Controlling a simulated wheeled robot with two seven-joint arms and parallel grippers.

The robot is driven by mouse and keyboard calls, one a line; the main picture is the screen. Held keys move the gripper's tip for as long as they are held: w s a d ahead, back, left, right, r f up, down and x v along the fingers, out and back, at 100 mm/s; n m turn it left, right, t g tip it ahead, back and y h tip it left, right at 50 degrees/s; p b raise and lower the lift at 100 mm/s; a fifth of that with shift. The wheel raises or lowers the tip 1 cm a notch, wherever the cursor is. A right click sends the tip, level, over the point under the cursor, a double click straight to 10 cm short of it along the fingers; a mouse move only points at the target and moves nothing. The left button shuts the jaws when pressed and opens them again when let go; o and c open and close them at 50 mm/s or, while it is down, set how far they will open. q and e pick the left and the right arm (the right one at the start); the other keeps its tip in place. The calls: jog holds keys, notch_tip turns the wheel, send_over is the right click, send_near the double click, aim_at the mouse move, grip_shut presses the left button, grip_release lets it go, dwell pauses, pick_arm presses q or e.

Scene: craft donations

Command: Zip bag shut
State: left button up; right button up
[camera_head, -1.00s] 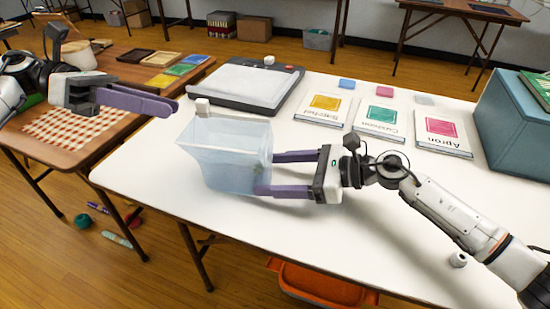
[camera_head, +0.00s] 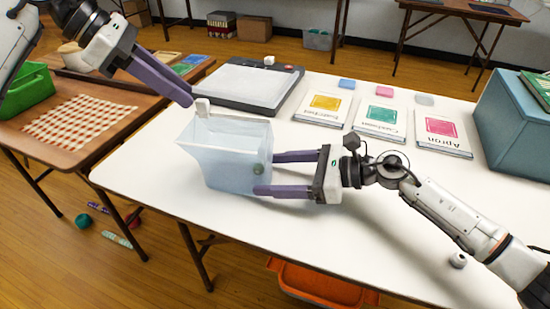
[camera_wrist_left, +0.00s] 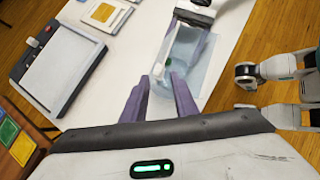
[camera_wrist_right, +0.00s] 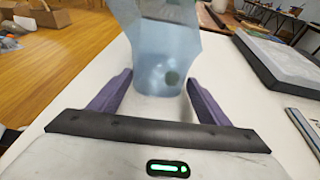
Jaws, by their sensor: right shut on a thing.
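The zip bag (camera_head: 225,150) is translucent pale blue and stands on the white table with its wide mouth up. A small white block (camera_head: 203,107), possibly its slider, is at the mouth's back-left corner. A dark green round spot (camera_head: 259,169) shows low on the bag. My right gripper (camera_head: 263,173) is shut on the bag's right side, with a finger on either side, also seen in the right wrist view (camera_wrist_right: 158,82). My left gripper (camera_head: 190,101) is empty, its fingers a little apart in the left wrist view (camera_wrist_left: 161,80), tips just above and left of the white block.
A grey-screened tablet (camera_head: 250,84) lies behind the bag. Several pattern booklets (camera_head: 380,121) lie to the right, beside a teal box (camera_head: 515,115). A wooden side table (camera_head: 60,150) with a checked cloth stands left.

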pick_arm(q)
jog(key=shift+x, duration=1.45)
jog(key=shift+w+d+f, duration=0.15)
jog(key=shift+c, duration=0.3)
jog(key=c, duration=0.5)
